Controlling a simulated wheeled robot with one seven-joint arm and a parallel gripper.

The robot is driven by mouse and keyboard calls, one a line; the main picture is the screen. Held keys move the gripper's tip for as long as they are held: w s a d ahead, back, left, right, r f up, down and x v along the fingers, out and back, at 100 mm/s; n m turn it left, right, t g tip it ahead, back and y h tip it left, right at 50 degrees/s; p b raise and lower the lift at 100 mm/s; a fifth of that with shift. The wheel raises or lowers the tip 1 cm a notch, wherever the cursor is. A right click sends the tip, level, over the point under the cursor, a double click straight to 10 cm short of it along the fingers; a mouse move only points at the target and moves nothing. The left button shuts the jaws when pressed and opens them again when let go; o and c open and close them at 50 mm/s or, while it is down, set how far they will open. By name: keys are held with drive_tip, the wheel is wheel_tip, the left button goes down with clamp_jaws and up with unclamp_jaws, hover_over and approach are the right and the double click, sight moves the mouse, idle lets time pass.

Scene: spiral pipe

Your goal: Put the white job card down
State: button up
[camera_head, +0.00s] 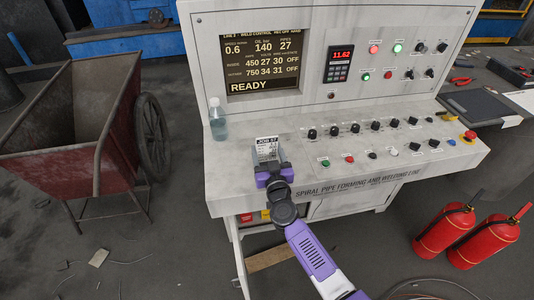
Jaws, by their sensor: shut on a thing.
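The white job card (267,146) has a dark "JOB 57" header and printed lines. It stands tilted above the left part of the control desk's sloping shelf (228,172). My gripper (268,168) is at the card's lower edge and is shut on it. The jaws hide the bottom of the card. I cannot tell whether the card touches the desk surface.
A clear bottle (217,119) stands left of the card. Several knobs and buttons (375,126) fill the shelf to the right. The upright panel with the screen (262,62) rises behind. A red cart (75,130) stands left; two fire extinguishers (445,228) stand right.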

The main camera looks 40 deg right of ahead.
drive_tip(key=shift+f, duration=0.1)
drive_tip(key=o, duration=1.4)
drive_tip(key=shift+s+a, duration=0.15)
drive_tip(key=shift+s, duration=0.05)
drive_tip(key=s+a+r+n+t+y+p, duration=0.1)
drive_tip(key=s+a+y, duration=0.1)
drive_tip(key=s+a, duration=0.55)
drive_tip(key=s+a+r+n+y, duration=0.2)
drive_tip(key=s+a, duration=0.3)
drive_tip(key=s, duration=0.6)
drive_tip(key=s+a+r+n+t+y+p, duration=0.1)
drive_tip(key=s+a+y, duration=0.1)
drive_tip(key=s+a, duration=0.55)
drive_tip(key=s+a+r+n+y, duration=0.1)
drive_tip(key=s+r, duration=0.1)
drive_tip(key=s, duration=0.2)
drive_tip(key=s+a+r+n+g+y, duration=0.1)
drive_tip(key=s+a+r, duration=0.1)
drive_tip(key=s, duration=0.3)
drive_tip(key=s+a+r+g+y, duration=0.1)
drive_tip(key=s+r+y, duration=0.1)
drive_tip(key=s+r, duration=0.2)
drive_tip(key=shift+s+a+n, duration=0.35)
drive_tip(key=shift+s+n, duration=0.05)
